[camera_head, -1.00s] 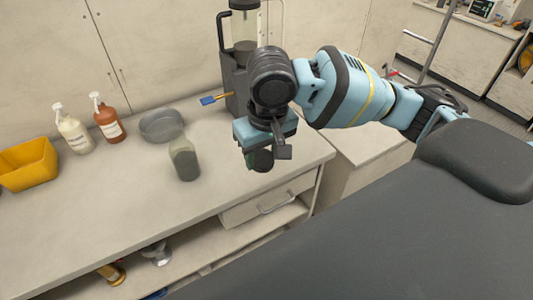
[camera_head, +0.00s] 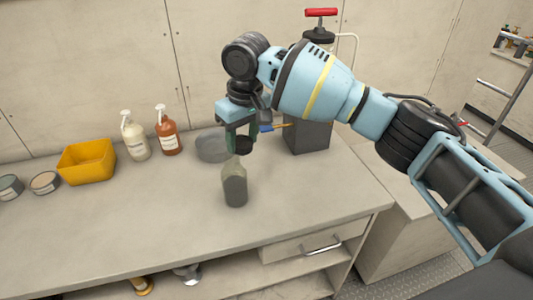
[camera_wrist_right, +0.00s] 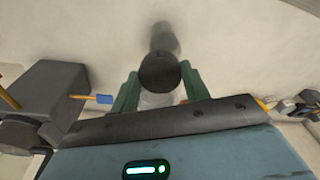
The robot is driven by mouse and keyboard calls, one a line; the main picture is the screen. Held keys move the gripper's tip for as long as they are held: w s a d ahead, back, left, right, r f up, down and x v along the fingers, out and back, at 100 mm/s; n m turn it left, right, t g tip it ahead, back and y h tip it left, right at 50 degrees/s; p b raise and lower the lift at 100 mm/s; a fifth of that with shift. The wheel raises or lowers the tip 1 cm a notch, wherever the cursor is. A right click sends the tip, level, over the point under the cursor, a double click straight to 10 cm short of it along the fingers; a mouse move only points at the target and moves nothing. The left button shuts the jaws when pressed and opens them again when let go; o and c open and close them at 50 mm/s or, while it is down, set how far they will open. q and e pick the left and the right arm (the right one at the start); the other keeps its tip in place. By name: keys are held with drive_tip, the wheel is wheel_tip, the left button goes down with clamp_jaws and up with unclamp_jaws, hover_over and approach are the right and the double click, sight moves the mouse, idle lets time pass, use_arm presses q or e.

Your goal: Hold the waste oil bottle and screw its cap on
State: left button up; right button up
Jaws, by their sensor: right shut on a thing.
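The waste oil bottle (camera_head: 235,187) stands upright on the bench, clear with dark contents, near the front edge. My right gripper (camera_head: 241,142) points down just above the bottle's neck and is shut on the black cap (camera_head: 243,146). In the right wrist view the cap (camera_wrist_right: 160,72) sits between the two green fingers (camera_wrist_right: 158,88), and the bottle (camera_wrist_right: 163,38) shows blurred beyond it. The cap looks slightly above and right of the bottle mouth; whether they touch is hard to tell. My left gripper is not in view.
A grey round pan (camera_head: 212,146) lies behind the bottle. A dark grey container (camera_head: 308,137) with a red-handled pump stands to the right, near a blue brush (camera_head: 267,127). Two pump bottles, a yellow bin (camera_head: 87,162) and two tins stand left. The bench front is clear.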

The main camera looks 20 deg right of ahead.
sight(231, 159)
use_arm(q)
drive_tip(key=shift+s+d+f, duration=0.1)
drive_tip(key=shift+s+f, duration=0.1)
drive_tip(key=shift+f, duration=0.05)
use_arm(e)
drive_tip(key=shift+w+a+r+n, duration=0.35)
drive_tip(key=shift+w+a, duration=0.25)
drive_tip(key=shift+w, duration=0.15)
drive_tip(key=shift+w+a+r+n, duration=0.3)
drive_tip(key=shift+w+a, duration=0.25)
drive_tip(key=shift+w, duration=0.15)
drive_tip(key=shift+f+b, duration=1.25)
drive_tip(key=shift+f, duration=1.55)
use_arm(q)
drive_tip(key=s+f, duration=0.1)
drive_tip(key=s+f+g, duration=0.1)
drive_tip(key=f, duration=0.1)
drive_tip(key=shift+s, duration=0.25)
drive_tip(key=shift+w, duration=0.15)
use_arm(e)
drive_tip(key=shift+r, duration=0.1)
